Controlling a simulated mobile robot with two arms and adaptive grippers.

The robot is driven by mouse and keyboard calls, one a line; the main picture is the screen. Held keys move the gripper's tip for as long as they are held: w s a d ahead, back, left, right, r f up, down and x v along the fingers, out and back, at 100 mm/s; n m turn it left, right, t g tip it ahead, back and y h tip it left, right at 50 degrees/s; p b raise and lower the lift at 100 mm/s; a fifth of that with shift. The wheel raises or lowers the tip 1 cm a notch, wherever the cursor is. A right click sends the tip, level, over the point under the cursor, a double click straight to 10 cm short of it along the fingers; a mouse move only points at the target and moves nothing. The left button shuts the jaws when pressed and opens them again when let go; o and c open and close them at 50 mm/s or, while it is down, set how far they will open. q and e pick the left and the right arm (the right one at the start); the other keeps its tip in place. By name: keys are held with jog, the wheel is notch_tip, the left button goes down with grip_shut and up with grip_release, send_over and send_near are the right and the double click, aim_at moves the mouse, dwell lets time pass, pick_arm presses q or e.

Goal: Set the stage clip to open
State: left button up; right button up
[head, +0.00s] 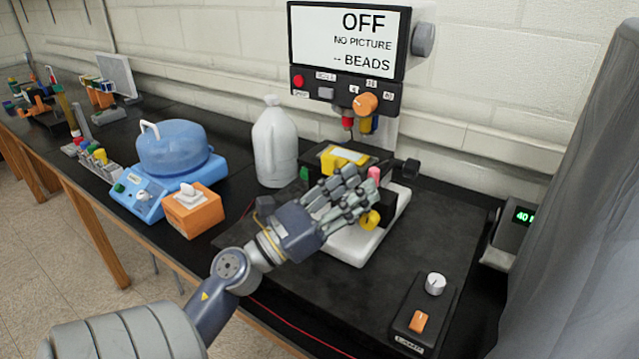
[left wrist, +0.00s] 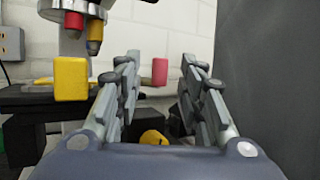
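The microscope has a white base (head: 352,247) and a dark stage with a yellow block (head: 342,154) on it. A pink-red tab (head: 374,173) stands at the stage's right side; it may be the stage clip's handle, and its setting is hard to tell. My left gripper (head: 362,192) reaches over the stage from the left and hides part of it. In the left wrist view its fingers (left wrist: 158,98) are apart and empty, with the pink-red tab (left wrist: 160,71) beyond the gap between them. The yellow block (left wrist: 70,79) is left of the fingers. My right gripper is not in view.
A screen (head: 348,42) above reads OFF, NO PICTURE, -- BEADS. Red and yellow-orange objectives (left wrist: 84,28) hang over the stage. A yellow knob (head: 370,219) is below my fingers. A white jug (head: 275,145), orange tissue box (head: 193,209) and blue centrifuge (head: 172,150) stand left. A control box (head: 425,310) is front right.

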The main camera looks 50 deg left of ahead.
pick_arm(q)
jog(key=v, duration=0.7)
jog(key=shift+s, duration=0.25)
jog(key=shift+f, duration=0.15)
